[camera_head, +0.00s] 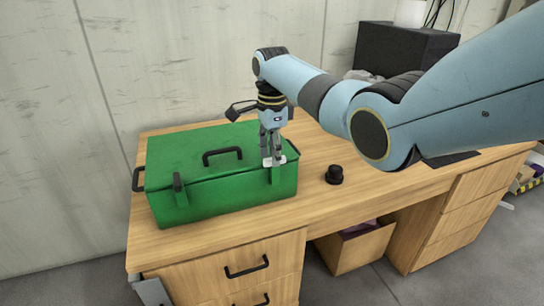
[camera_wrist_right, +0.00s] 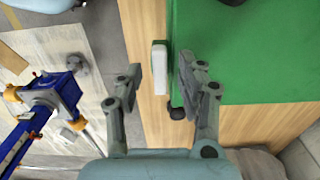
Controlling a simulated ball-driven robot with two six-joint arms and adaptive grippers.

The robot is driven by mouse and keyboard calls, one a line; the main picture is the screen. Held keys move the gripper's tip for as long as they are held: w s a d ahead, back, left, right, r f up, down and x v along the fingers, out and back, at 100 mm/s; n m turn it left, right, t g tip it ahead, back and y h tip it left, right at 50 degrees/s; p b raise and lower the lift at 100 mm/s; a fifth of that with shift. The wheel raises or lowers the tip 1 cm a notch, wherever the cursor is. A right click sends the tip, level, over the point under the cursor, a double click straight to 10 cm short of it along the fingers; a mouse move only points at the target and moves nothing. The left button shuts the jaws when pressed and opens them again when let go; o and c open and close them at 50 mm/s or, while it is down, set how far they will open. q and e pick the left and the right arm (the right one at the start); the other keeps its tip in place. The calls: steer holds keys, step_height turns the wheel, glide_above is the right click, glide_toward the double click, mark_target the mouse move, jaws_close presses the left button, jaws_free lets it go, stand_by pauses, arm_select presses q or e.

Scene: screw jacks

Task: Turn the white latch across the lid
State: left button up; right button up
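The green box (camera_head: 205,195) stands closed on the left of the wooden desk. The white latch (camera_head: 268,163) is at the right end of its front lid edge, partly hidden by my right gripper (camera_head: 271,156). In the right wrist view the latch (camera_wrist_right: 160,62) is a short white bar lying along the green edge, just outside it. My right gripper points down over the latch. Its two fingers are apart in the wrist view (camera_wrist_right: 161,78), one on either side of the latch, with gaps visible. I cannot tell the height between fingertips and latch. My left gripper is not in view.
A black knob (camera_head: 334,174) sits on the desk right of the box. A dark case (camera_head: 405,48) stands at the back. The desk front between is clear.

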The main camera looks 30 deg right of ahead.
steer(key=shift+f, duration=0.5)
steer(key=shift+c, duration=0.3)
jaws_close()
steer(key=shift+s+r+n+p, duration=0.1)
steer(key=shift+r+n+p, duration=0.1)
steer(key=shift+n+p, duration=1.05)
steer(key=n+p, duration=0.2)
steer(key=n, duration=0.2)
steer(key=shift+s, duration=0.1)
steer(key=n+p, duration=0.1)
steer(key=n, duration=0.4)
steer(key=shift+s+d+f+p, duration=0.1)
steer(key=shift+p, duration=0.2)
steer(key=n, duration=0.6)
steer(key=shift+d+p, duration=0.15)
steer(key=shift+p, duration=0.25)
steer(key=shift+n, duration=0.35)
